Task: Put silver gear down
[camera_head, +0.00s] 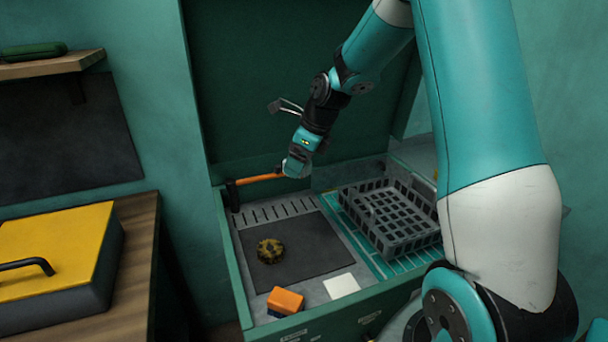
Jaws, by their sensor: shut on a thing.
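My gripper (298,160) is over the back of the workbench, pointing down, shut on a small grey, silvery piece, which I take to be the silver gear (297,168). The gear is small in the picture and its teeth are not clear. The fingertips are hard to make out. The gear overlaps the end of the orange handle of a hammer (258,179); I cannot tell whether they touch.
A dark mat (310,255) on the bench (240,290) carries a yellow-brown gear (270,251). A grey basket (398,225) stands right. An orange block (285,301) and white square (341,286) lie in front. A yellow-lidded toolbox (55,250) stands left. The mat's right part is bare.

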